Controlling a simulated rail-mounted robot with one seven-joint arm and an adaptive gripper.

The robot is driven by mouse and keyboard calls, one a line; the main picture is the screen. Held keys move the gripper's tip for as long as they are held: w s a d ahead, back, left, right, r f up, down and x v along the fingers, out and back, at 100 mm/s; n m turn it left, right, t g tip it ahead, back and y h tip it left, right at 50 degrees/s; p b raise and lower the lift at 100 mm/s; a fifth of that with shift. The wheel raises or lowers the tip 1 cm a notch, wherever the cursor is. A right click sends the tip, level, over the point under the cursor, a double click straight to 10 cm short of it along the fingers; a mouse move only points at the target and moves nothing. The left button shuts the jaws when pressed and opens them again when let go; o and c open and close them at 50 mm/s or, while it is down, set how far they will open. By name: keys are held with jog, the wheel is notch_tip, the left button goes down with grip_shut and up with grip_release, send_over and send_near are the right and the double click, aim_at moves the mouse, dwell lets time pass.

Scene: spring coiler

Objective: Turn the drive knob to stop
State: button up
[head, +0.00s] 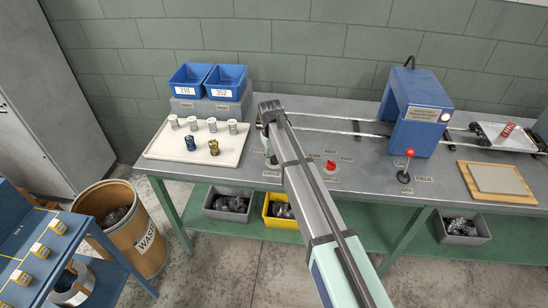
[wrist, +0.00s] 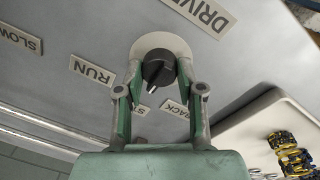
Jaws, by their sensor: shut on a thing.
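The drive knob (wrist: 158,72) is black with a white pointer mark, on a pale round plate under the DRIVE label (wrist: 203,12) in the wrist view. My gripper (wrist: 158,78) has one finger on each side of the knob and is shut on it. The pointer faces down and slightly left, toward a label starting with S (wrist: 141,109), partly hidden by a finger. The RUN label (wrist: 92,70) and SLOW label (wrist: 21,38) lie to the left; the BACK label (wrist: 176,111) is partly covered at right. In the head view my arm hides the knob.
A white tray (head: 160,152) with several springs stands left of my gripper. A red knob (head: 330,165) and a red-topped lever (head: 409,153) are to the right. Blue bins (head: 190,80) and a blue machine (head: 420,110) stand further back.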

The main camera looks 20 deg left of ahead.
aim_at(272, 159)
dwell(0.4)
jog(key=o, duration=1.1)
jog(key=shift+o, duration=0.2)
notch_tip(272, 159, up, 12)
jog(key=shift+s+a, duration=0.3)
